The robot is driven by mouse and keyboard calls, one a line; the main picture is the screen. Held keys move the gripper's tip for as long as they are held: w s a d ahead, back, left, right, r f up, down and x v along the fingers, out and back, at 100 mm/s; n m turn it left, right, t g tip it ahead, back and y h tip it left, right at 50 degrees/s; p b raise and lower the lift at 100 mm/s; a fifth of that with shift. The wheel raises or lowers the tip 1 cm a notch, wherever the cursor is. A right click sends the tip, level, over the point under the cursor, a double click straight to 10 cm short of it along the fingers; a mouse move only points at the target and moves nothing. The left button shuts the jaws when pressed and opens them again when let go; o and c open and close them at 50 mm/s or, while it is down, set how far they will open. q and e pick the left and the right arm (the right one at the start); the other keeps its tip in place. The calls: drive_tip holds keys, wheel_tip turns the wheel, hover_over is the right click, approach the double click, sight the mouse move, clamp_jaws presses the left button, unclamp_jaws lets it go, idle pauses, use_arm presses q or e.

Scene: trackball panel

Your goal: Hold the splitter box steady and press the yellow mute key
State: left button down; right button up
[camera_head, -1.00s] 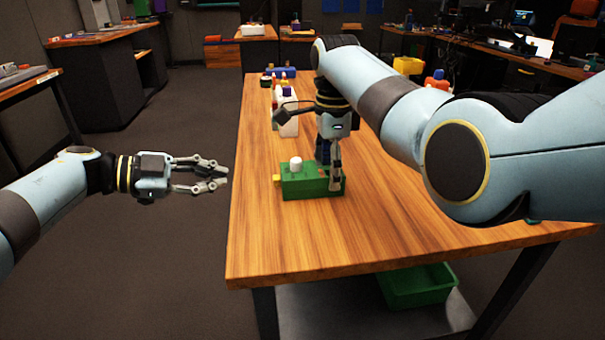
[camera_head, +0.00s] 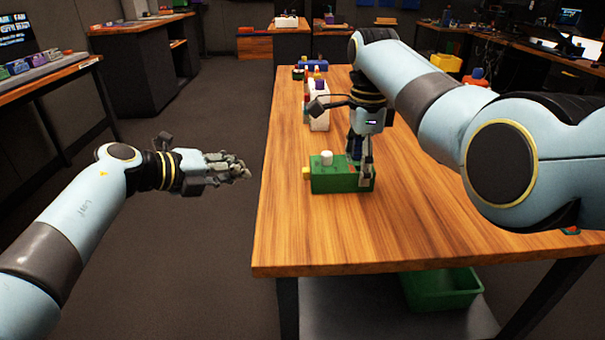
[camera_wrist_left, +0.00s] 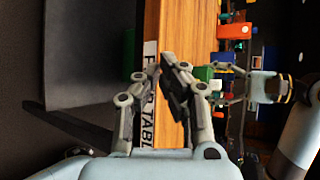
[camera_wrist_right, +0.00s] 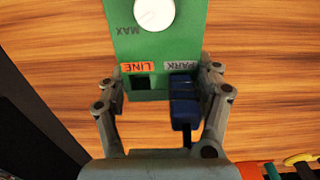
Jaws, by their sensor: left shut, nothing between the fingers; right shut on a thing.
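The green splitter box (camera_head: 328,181) stands on the wooden table near its left edge. A white knob (camera_head: 326,157) is on its top and the yellow mute key (camera_head: 306,173) sticks out of its left end. My right gripper (camera_head: 366,172) is shut on the box's right end. In the right wrist view its fingers (camera_wrist_right: 163,88) flank the box (camera_wrist_right: 152,50), by the LINE and PARK labels and a dark blue part (camera_wrist_right: 184,105). My left gripper (camera_head: 246,171) is shut and empty, left of the table edge, apart from the yellow key. It also shows in the left wrist view (camera_wrist_left: 168,72).
A green bin (camera_head: 443,290) sits on the shelf below the table (camera_head: 330,235). The front tabletop is clear. Open floor lies around my left arm.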

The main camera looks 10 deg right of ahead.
sight(280, 184)
use_arm(q)
drive_tip(key=shift+s+d, duration=0.15)
drive_tip(key=shift+d, duration=2.05)
drive_tip(key=shift+s+d, duration=0.15)
drive_tip(key=shift+d, duration=2.05)
drive_tip(key=shift+d, duration=0.15)
drive_tip(key=shift+d, duration=0.25)
drive_tip(key=shift+s+d, duration=0.1)
drive_tip(key=shift+d, duration=0.55)
drive_tip(key=shift+a, duration=1)
drive_tip(key=shift+a, duration=0.1)
drive_tip(key=a, duration=0.5)
drive_tip(key=shift+w, duration=0.25)
